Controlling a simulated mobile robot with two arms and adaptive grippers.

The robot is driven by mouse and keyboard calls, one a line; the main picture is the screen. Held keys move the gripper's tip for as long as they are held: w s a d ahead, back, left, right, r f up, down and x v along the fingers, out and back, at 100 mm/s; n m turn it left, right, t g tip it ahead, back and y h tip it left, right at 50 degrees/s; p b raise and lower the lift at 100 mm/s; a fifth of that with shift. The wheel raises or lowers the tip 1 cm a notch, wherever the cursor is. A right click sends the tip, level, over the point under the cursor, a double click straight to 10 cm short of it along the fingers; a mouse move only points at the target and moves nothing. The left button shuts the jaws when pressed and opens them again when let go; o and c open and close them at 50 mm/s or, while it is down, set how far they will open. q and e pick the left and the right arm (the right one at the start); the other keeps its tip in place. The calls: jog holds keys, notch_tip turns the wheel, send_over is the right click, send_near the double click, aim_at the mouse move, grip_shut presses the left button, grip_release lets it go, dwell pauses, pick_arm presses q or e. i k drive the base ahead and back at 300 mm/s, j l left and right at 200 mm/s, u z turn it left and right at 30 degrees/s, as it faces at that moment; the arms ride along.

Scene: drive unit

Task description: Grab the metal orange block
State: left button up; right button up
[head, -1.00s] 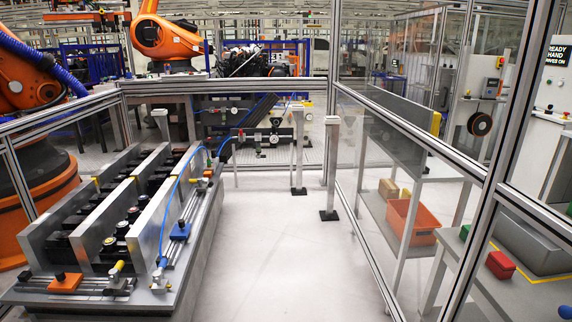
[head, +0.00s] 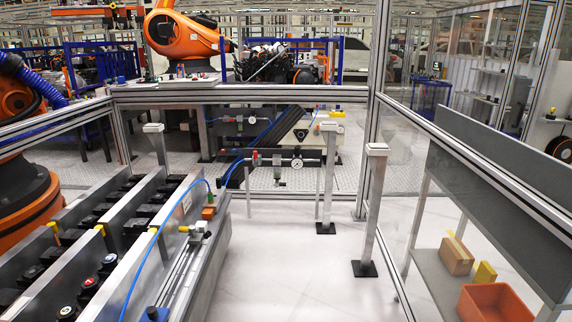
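A small orange block (head: 209,212) sits at the far right end of the metal fixture bench (head: 212,262), beside a grey-green fitting with a yellow tip (head: 196,232). Its material is too small to tell. The bench carries long upright metal plates (head: 172,220) with rows of dark round parts between them. Neither of my grippers shows in the head view.
A blue hose (head: 152,245) runs along the bench. Grey posts (head: 372,210) stand on the floor ahead, inside metal-framed fencing. A shelf at right holds a cardboard box (head: 456,256), a yellow item (head: 484,273) and an orange bin (head: 493,304).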

aim_at(207, 213)
jog(key=i+u, duration=0.2)
jog(key=i, duration=0.3)
jog(key=i+l+u, duration=0.15)
jog(key=i, duration=0.35)
jog(key=i+l+u, duration=0.2)
jog(key=i, duration=0.3)
jog(key=i+l+u, duration=0.2)
jog(key=i+l, duration=0.15)
jog(key=i, duration=0.15)
